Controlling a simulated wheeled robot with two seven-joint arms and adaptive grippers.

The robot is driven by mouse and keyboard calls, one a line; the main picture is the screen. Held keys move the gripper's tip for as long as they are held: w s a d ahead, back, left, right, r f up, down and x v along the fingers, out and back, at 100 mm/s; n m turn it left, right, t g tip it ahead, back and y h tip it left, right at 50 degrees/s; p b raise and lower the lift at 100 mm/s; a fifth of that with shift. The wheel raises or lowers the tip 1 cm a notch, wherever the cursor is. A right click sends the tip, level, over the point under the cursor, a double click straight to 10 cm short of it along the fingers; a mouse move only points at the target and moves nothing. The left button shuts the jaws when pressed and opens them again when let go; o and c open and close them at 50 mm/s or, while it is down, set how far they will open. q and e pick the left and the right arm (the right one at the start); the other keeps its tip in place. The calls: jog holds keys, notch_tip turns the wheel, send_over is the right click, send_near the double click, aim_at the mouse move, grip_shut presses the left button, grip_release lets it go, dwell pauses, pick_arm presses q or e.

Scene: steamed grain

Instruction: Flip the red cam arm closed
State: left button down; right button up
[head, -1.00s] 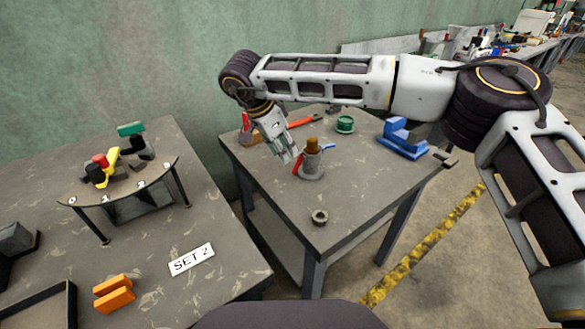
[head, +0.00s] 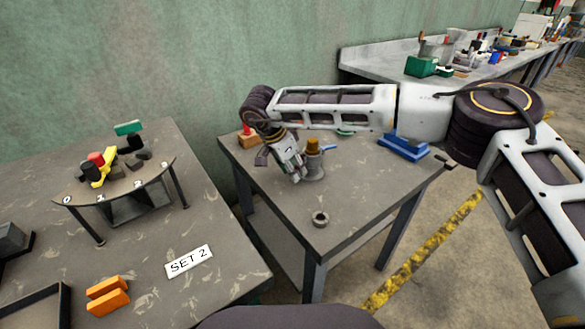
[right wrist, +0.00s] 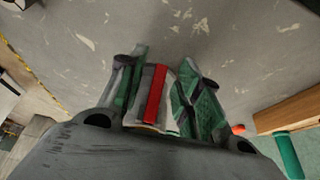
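In the right wrist view, the red cam arm (right wrist: 155,94) lies between the two green-padded fingers of my right gripper (right wrist: 162,85). The fingers stand apart, wider than the red arm; whether either touches it is unclear. My left gripper is not in view.
A blue holder (head: 404,146) stands at the right, and an orange-brown block (head: 247,138) at the back left. The left table holds a numbered stand (head: 118,190), orange blocks (head: 108,294) and a SET 2 card (head: 189,261).

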grip_shut()
jog(key=shift+w+d+f+t+h, duration=0.1)
jog(key=shift+d+f+t+h, duration=0.15)
jog(key=shift+h, duration=0.35)
jog(key=shift+a, duration=0.1)
grip_release()
jog(key=shift+r, duration=0.15)
